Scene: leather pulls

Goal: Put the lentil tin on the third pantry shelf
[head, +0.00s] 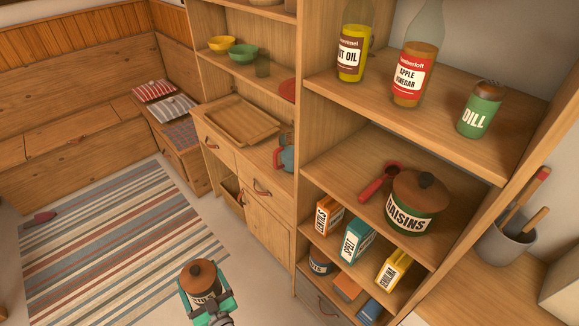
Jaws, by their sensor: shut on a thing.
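A tin with a domed brown lid and a cream label (200,276) is held low at the bottom of the head view, out over the floor; its label is too small and partly hidden to read fully, but it fits the lentil tin. My teal gripper (207,305) is shut around its sides, and the tin looks upright. The pantry (345,170) stands to the right, well apart from the tin. Its high shelf (405,115) holds two bottles and a dill jar. The shelf below (335,170) holds a raisins tin and a red object, with bare board at the left.
Below are boxes, including a teal one (357,241) and a yellow one (393,268), and a dark tin (320,262) lower down. A cabinet with a wooden tray (232,120) adjoins the pantry. A striped rug (110,245) lies left; the floor between is clear.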

